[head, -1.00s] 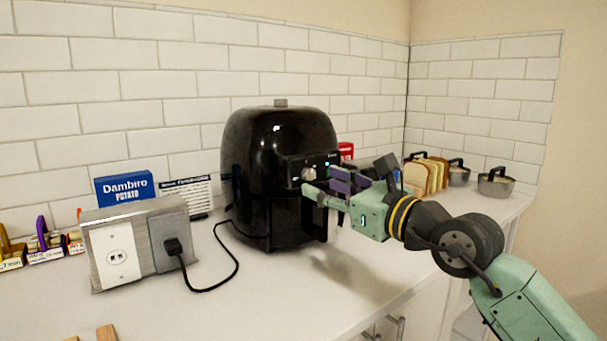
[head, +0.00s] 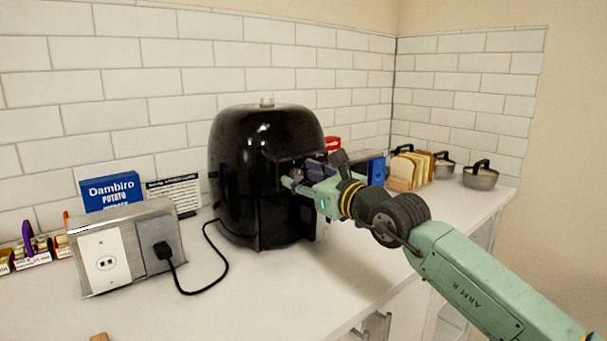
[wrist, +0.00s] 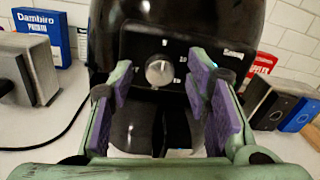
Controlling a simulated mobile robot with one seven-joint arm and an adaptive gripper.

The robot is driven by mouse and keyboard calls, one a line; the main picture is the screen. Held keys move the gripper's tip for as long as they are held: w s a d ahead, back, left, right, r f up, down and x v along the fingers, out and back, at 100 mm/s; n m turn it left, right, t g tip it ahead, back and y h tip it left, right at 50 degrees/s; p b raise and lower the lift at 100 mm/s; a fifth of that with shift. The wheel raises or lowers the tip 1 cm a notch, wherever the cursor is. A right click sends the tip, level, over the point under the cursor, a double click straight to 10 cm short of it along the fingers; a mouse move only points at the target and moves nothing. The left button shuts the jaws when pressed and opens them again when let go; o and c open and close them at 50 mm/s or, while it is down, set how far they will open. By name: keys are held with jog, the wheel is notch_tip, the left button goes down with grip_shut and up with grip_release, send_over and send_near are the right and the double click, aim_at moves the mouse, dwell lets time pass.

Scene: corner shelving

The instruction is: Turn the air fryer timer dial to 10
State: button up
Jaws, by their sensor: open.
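The black air fryer (head: 250,150) stands on the white counter against the tiled wall. Its round silver timer dial (wrist: 159,72) shows in the wrist view on the dark front panel, with small white marks around it. The dial's exact setting is too small to read. My gripper (head: 298,178) is at the front panel; in the wrist view the open gripper (wrist: 160,84) has its purple-padded fingers either side of the dial, with visible gaps. In the head view the gripper hides the dial. The fryer's handle and drawer (wrist: 140,125) show below the dial.
A metal outlet box (head: 125,250) with a black cord stands at left, by a blue Dambiro box (head: 110,192). Right of the fryer are a blue box (head: 376,170), bread slices (head: 408,170) and lidded pots (head: 480,178). The front counter is mostly clear.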

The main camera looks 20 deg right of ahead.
grip_shut()
dwell(0.6)
